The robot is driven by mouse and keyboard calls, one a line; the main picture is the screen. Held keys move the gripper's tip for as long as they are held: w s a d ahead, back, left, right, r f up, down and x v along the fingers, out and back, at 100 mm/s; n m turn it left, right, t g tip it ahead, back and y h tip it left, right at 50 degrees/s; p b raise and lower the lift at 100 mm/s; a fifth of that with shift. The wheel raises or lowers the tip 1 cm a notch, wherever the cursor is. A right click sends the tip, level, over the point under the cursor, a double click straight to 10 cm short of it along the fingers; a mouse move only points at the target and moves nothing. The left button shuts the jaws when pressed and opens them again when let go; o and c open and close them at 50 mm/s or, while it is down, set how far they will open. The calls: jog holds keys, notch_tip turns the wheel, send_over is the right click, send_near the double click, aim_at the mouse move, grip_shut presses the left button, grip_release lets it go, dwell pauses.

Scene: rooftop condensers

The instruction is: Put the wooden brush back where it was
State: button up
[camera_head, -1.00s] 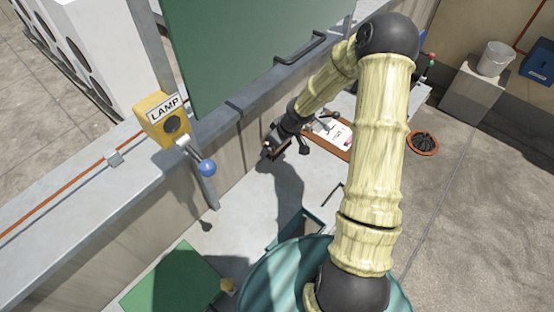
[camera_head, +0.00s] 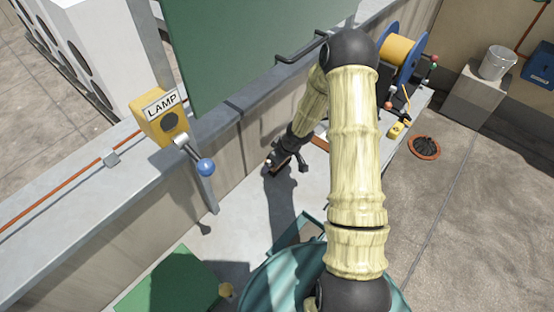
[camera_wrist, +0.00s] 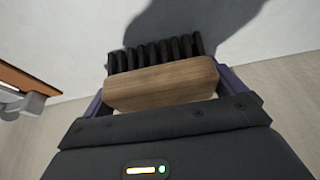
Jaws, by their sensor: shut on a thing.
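In the wrist view the wooden brush (camera_wrist: 160,84) lies crosswise between the two fingers of my gripper (camera_wrist: 160,90). It has a brown wooden back and black bristles (camera_wrist: 155,52) that point away from my palm, toward a pale grey surface. A dark shadow falls on that surface beyond the bristles. I cannot tell whether the bristles touch it. In the head view my gripper (camera_head: 277,162) is small and dark, over the pale bench (camera_head: 248,205) near the low wall. The brush is hardly discernible there.
A yellow LAMP box (camera_head: 163,118) with a blue-knobbed lever (camera_head: 205,168) stands left of my gripper. A green panel (camera_head: 250,50) with a dark handle rises behind. A cable reel (camera_head: 402,48) is at the bench's far end. Bench to the left of my gripper is clear.

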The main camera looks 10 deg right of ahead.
jog(key=shift+r, duration=0.1)
jog(key=o, duration=0.7)
jog(key=shift+c, duration=0.2)
jog(key=p+v, duration=0.3)
jog(key=v, duration=0.9)
